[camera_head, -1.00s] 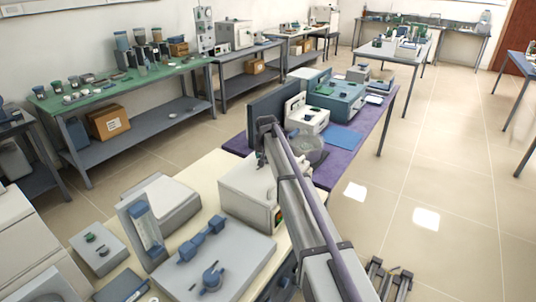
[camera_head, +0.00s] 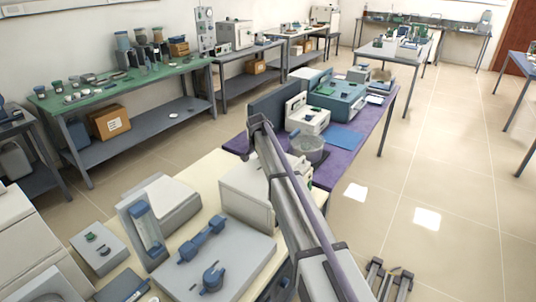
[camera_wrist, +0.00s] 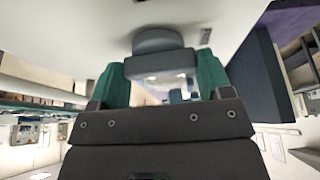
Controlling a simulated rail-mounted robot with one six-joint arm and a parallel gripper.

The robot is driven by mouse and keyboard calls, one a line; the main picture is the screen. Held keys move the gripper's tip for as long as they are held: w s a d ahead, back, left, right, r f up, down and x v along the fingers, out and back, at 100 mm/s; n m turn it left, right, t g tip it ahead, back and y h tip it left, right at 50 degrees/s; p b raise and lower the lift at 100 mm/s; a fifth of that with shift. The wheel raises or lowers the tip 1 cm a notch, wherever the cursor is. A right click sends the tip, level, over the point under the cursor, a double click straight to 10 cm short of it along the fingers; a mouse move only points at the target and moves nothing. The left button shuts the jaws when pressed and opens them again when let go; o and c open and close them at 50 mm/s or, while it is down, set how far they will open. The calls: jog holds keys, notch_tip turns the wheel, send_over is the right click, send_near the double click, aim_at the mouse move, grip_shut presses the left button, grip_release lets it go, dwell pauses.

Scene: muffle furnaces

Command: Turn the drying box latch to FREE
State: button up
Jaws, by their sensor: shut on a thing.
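In the wrist view, a dark grey latch (camera_wrist: 158,42) with a round base and a block-like grip stands out from a pale flat face. The two green fingers of my gripper (camera_wrist: 160,70) are on either side of its grip and shut on it. The latch's setting and any FREE mark cannot be read. In the head view, a white box (camera_head: 238,196) stands at the back of the near cream table, partly covered by my arm. I cannot tell for sure that it is the drying box. My gripper and the latch are hidden there.
A grey flat-topped unit with a blue handle (camera_head: 203,240) and a blue knob (camera_head: 212,278) stands in front of the white box. A purple bench (camera_head: 375,140) with a grey bowl (camera_head: 308,148) and instruments lies beyond. Open floor (camera_head: 400,200) is at right.

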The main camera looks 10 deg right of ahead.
dwell(0.3)
jog(key=o, duration=0.9)
jog(key=p+v, duration=1)
jog(key=v, duration=0.1)
jog(key=shift+a, duration=0.1)
jog(key=shift+f, duration=0.15)
